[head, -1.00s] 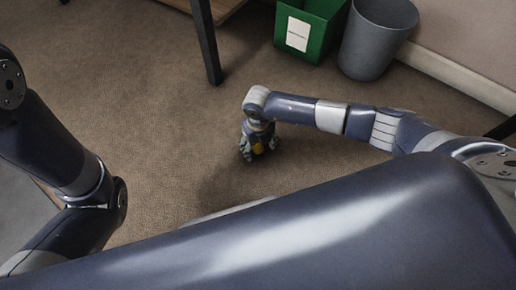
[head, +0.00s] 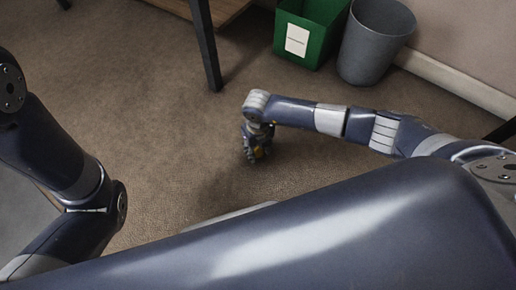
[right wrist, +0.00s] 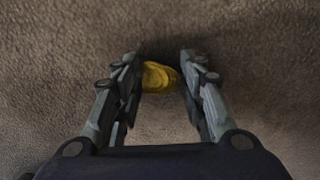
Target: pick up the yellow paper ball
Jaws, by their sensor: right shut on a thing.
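The yellow paper ball (right wrist: 158,77) sits between the two fingers of my right gripper (right wrist: 160,75), touched on both sides, in the right wrist view. In the head view only a small yellow patch of the ball (head: 259,153) shows between the fingers of my right gripper (head: 257,156). The gripper is shut on the ball and points down, low over the brown carpet. Whether the ball still touches the carpet, I cannot tell. My left arm comes in at the left of the head view, but its gripper is out of view.
A green bin with a white label (head: 322,45) and a grey round bin (head: 374,45) stand by the wall at the back. A dark table leg (head: 206,45) stands left of them. The carpet (head: 160,130) around my right gripper is clear.

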